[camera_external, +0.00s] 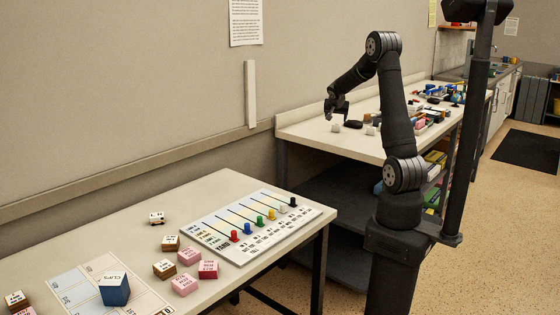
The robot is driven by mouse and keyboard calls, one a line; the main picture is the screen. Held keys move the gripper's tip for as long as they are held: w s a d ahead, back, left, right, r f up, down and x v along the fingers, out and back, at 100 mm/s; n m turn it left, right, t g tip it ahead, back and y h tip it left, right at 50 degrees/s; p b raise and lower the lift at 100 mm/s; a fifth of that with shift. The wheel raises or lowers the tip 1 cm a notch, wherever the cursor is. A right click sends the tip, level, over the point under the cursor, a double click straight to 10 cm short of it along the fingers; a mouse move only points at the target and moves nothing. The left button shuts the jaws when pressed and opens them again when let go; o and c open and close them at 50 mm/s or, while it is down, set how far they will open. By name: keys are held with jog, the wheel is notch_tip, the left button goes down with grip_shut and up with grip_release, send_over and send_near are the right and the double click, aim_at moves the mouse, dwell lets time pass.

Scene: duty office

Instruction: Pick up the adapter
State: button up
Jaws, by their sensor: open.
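My gripper (336,112) hangs over the left part of the far bench (305,132), fingers down, open and with nothing seen between them. A small white block-like thing (336,127) lies on the bench just below the fingertips. A dark rounded thing (354,124) lies just right of it, and another small pale thing (371,130) lies further right, close to my arm. These are too small to tell which one is the adapter. I cannot tell whether the fingers touch the white thing.
Many small coloured items (432,107) crowd the bench's right part, partly behind my arm. The bench's left end is clear. A nearer table (228,188) holds a board with coloured pegs (256,224), a blue block (115,290) and several pink and brown blocks. A dark shelf is under the bench.

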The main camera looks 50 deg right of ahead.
jog(key=s+d+r+m+g+h, duration=0.2)
jog(key=s+d+m+g, duration=0.15)
jog(key=s+d, duration=0.65)
send_near(371, 128)
jog(key=shift+t, duration=0.25)
jog(key=x, duration=0.5)
jog(key=shift+s+a+f, duration=0.1)
jog(key=shift+s+f, duration=0.05)
jog(key=shift+f, duration=0.15)
jog(key=shift+d+r+x, duration=0.1)
jog(key=shift+x, duration=1.45)
jog(key=shift+d+r+x, duration=0.1)
jog(key=shift+x, duration=1.4)
jog(key=c, duration=1)
